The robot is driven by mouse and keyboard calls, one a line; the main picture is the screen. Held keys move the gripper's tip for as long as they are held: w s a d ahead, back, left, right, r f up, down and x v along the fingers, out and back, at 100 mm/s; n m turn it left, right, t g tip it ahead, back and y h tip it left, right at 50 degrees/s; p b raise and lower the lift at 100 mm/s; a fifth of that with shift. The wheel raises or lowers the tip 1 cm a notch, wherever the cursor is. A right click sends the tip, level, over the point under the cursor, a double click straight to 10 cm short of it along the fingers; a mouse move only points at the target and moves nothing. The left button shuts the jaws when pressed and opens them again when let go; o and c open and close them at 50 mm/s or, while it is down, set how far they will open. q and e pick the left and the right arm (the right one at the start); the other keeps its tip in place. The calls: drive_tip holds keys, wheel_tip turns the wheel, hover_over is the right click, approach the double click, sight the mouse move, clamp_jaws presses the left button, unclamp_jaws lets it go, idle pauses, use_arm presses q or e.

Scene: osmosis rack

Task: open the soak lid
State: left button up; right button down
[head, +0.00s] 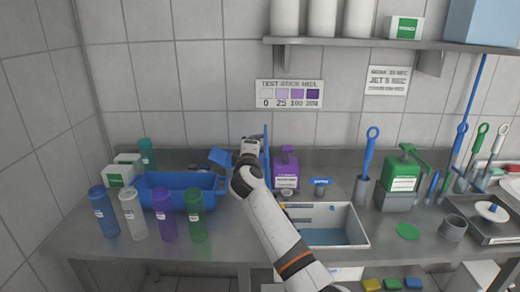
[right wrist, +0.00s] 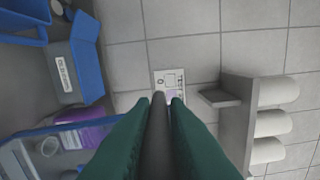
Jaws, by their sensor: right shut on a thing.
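The soak tub (head: 352,240) is a white open box with blue liquid inside, on the steel counter right of centre. A thin blue panel (head: 266,148), which looks like its lid, stands nearly upright beside the tub's left end. Its blue edge also shows in the right wrist view (right wrist: 60,128). My right gripper (head: 250,146) is at the panel's left side. In the right wrist view its green fingers (right wrist: 165,105) are closed around a narrow grey bar (right wrist: 157,135), probably the lid's handle. The handle's joint to the panel is hidden. My left gripper is not in view.
A blue basin (head: 160,182) and several coloured bottles (head: 197,217) stand at left. A small box with a raised blue lid (right wrist: 86,55) is close to the right gripper. A purple dispenser (head: 287,172) stands behind the panel. A green dispenser (head: 402,170) is at right. A shelf (head: 340,42) hangs above.

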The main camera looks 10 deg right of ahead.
drive_tip(key=shift+a+f, duration=0.15)
drive_tip(key=shift+a, duration=0.05)
drive_tip(key=c, duration=1.5)
unclamp_jaws()
drive_tip(key=shift+w, duration=0.1)
drive_tip(key=shift+o, duration=0.2)
drive_tip(key=b+v, duration=0.2)
drive_tip(key=v, duration=1)
drive_tip(key=shift+f, duration=0.1)
